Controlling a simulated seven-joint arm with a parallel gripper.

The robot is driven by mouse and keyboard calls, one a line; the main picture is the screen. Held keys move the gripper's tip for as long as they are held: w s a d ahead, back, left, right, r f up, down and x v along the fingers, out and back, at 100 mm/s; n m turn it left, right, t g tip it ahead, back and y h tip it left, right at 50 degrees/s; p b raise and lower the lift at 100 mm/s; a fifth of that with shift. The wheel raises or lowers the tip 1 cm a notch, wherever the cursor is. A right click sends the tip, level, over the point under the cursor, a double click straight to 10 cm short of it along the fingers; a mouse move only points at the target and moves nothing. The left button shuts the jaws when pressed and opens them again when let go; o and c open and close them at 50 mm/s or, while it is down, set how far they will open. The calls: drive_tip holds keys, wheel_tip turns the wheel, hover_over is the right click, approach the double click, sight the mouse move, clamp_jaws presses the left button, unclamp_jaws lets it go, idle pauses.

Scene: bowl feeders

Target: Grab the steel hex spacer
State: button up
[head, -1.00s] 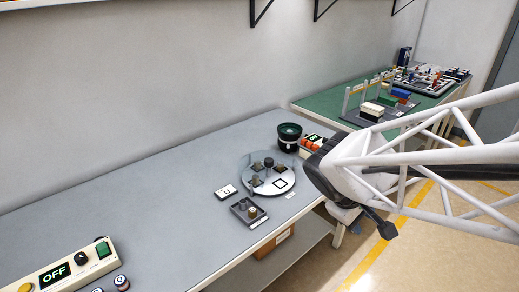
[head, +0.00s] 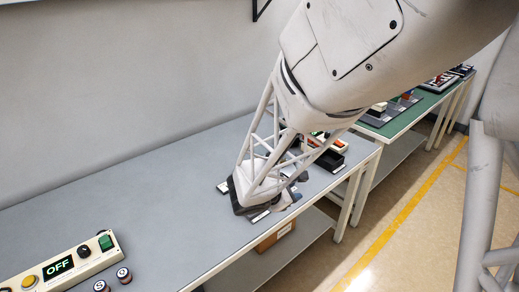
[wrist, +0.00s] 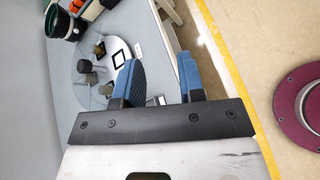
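I cannot single out the steel hex spacer for certain. In the wrist view a round pale plate (wrist: 124,43) carries several small dark and brownish pieces, among them a dark grey cylinder (wrist: 84,66), and a black square outline. These lie left of my gripper (wrist: 158,60), whose two blue fingers are apart with nothing seen between their tips. A sliver of a tray or label shows low between the fingers; the rest is hidden. In the head view my arm covers the plate and its pieces, and the fingertips are hidden.
A dark bowl (wrist: 62,22) stands beyond the plate. A control box (head: 65,262) reading OFF is at the table's near left. The left and middle of the grey table (head: 150,200) are clear. A green table (head: 400,122) stands behind at right.

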drive_tip(key=w+a+f+n+t+y, duration=0.1)
drive_tip(key=a+f+n, duration=0.2)
drive_tip(key=a, duration=0.3)
drive_tip(key=w+a+f+n+t+y, duration=0.1)
drive_tip(key=a+f+n+t+y, duration=0.1)
drive_tip(key=a+f+n, duration=0.2)
drive_tip(key=w+a+f+n+t+y, duration=0.1)
drive_tip(key=a+f+n, duration=0.3)
drive_tip(key=a, duration=0.4)
drive_tip(key=shift+w+a+f+t+y, duration=0.15)
drive_tip(key=shift+f+t+y, duration=0.15)
drive_tip(key=shift+t+y, duration=0.15)
drive_tip(key=shift+x, duration=1.3)
drive_tip(key=shift+w, duration=0.15)
drive_tip(key=shift+d+x, duration=0.2)
drive_tip(key=shift+x, duration=2.25)
drive_tip(key=c, duration=0.6)
